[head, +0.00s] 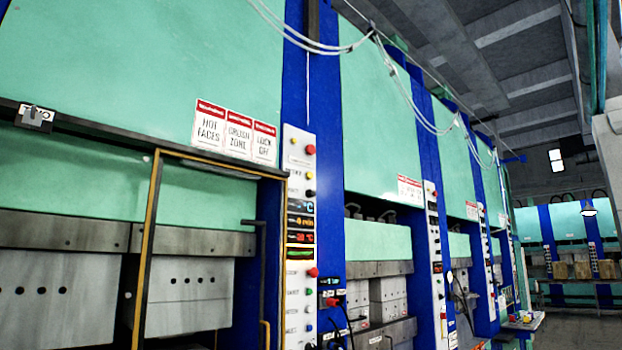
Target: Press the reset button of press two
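A row of green and blue presses runs away to the right. The nearest press carries a tall white control panel (299,225) on a blue column, with a red button (310,149) near the top, lit displays (300,222) and several small coloured buttons below. The panel's lower end is cut off by the frame. A second control panel (437,262) stands on the press behind it, and a third panel (488,255) is farther off. Their button labels are too small to read, and I cannot tell which panel is press two's or which button is reset. Neither of my grippers shows.
A yellow-edged guard frame (147,250) stands in front of the nearest press at left. Warning signs (235,131) hang above it. Cables (420,100) loop overhead. Open floor (575,330) shows at the lower right, with another press and boxes (580,269) beyond.

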